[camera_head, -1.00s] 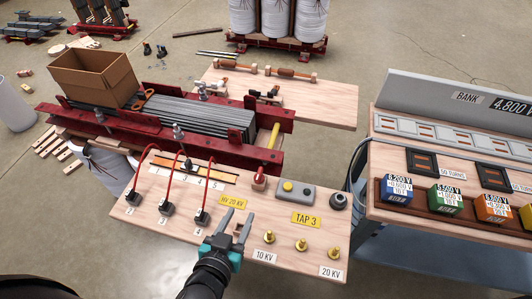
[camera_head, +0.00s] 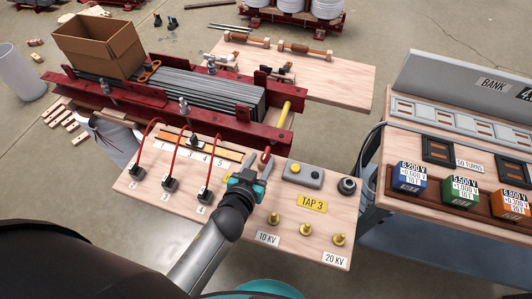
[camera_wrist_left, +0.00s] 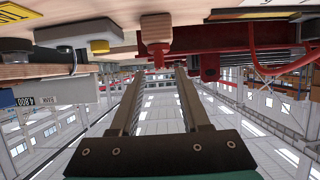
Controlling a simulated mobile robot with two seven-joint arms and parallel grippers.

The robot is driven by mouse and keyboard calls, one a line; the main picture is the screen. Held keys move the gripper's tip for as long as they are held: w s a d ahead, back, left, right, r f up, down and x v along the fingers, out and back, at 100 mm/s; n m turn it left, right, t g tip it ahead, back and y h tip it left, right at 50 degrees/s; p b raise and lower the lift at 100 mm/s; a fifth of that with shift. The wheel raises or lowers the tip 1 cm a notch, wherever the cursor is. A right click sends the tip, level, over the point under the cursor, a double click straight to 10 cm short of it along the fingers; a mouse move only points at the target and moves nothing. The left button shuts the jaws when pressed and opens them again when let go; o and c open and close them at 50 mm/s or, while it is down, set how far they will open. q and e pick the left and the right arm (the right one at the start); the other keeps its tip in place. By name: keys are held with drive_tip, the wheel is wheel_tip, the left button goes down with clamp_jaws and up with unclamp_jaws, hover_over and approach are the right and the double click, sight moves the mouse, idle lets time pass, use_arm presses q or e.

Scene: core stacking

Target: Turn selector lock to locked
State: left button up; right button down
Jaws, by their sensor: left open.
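A small red selector lock (camera_head: 265,156) stands on the wooden board, near its back edge beside the red frame. In the left wrist view a red knob (camera_wrist_left: 156,30) hangs at the top centre, just beyond the finger ends. My left gripper (camera_head: 260,169) is open, with its fingers pointing at the red lock. In the left wrist view its fingers (camera_wrist_left: 160,72) have nothing between them. They partly cover the lock's foot in the head view, and I cannot tell whether they touch it. My right gripper is not in view.
The wooden board (camera_head: 228,231) carries a yellow TAP 3 plate (camera_head: 312,203), a grey box with a yellow button (camera_head: 303,174), a black knob (camera_head: 347,186), brass posts (camera_head: 274,218) and red cables (camera_head: 178,160). The red-framed core (camera_head: 215,100) stands behind. A bench (camera_head: 440,189) with coloured blocks is right.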

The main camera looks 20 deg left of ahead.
sight(265, 154)
use_arm(q)
drive_tip(key=x, duration=0.3)
drive_tip(key=shift+w+f+b, duration=0.2)
drive_tip(key=shift+w+b, duration=0.15)
drive_tip(key=shift+w+f, duration=0.2)
drive_tip(key=shift+w, duration=0.35)
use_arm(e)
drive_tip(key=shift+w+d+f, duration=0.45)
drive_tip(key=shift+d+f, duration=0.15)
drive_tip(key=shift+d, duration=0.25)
use_arm(q)
clamp_jaws()
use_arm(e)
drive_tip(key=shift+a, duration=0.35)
